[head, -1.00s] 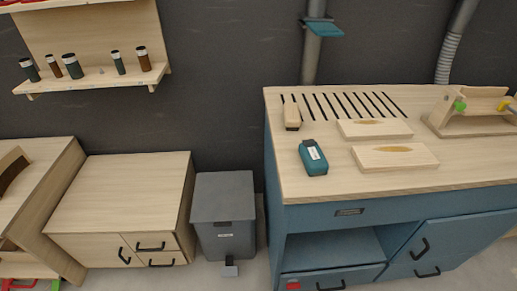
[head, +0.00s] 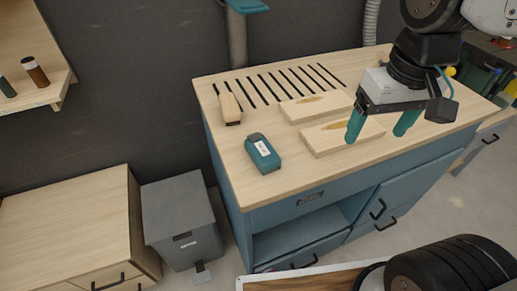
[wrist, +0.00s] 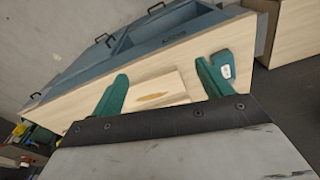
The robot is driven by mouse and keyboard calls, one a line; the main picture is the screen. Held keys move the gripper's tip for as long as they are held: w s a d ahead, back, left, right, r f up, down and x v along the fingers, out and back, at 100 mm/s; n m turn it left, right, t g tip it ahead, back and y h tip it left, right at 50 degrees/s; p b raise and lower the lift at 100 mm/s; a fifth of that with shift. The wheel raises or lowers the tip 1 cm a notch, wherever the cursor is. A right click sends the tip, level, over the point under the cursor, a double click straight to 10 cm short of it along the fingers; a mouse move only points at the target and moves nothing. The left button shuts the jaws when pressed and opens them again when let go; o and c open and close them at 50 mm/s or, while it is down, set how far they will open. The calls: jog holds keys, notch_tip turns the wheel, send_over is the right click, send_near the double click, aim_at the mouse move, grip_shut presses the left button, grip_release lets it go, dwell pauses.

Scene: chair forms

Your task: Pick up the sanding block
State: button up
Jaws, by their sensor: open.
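A small wooden block (head: 229,108) with a darker end, which looks like the sanding block, lies at the left rear of the blue workbench's wooden top (head: 225,165), over the slots. A teal block-like item with a white label (head: 262,153) lies in front of it, and also shows in the wrist view (wrist: 228,70) beside one finger. My gripper (head: 377,130) is open and empty, its teal fingers apart above the right part of the bench, well right of both. In the wrist view, my gripper (wrist: 161,70) frames a pale board; the small wooden block is not visible there.
A grey bin (head: 180,220) and a low wooden cabinet (head: 65,225) stand left of the bench.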

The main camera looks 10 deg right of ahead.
jog(key=w+a+f+n, duration=0.2)
jog(key=w+a+f, duration=0.2)
jog(key=w+a, duration=0.45)
jog(key=n+g, duration=0.1)
send_over(262, 148)
jog(key=d, duration=0.1)
jog(key=f, duration=0.5)
jog(key=shift+s+d+f, duration=0.2)
jog(key=shift+s+f, duration=0.05)
jog(key=shift+f, duration=0.15)
jog(key=f, duration=0.2)
jog(key=a+f, duration=0.1)
jog(key=f, duration=0.5)
jog(key=shift+w+a+f, duration=0.2)
jog(key=c, duration=1.1)
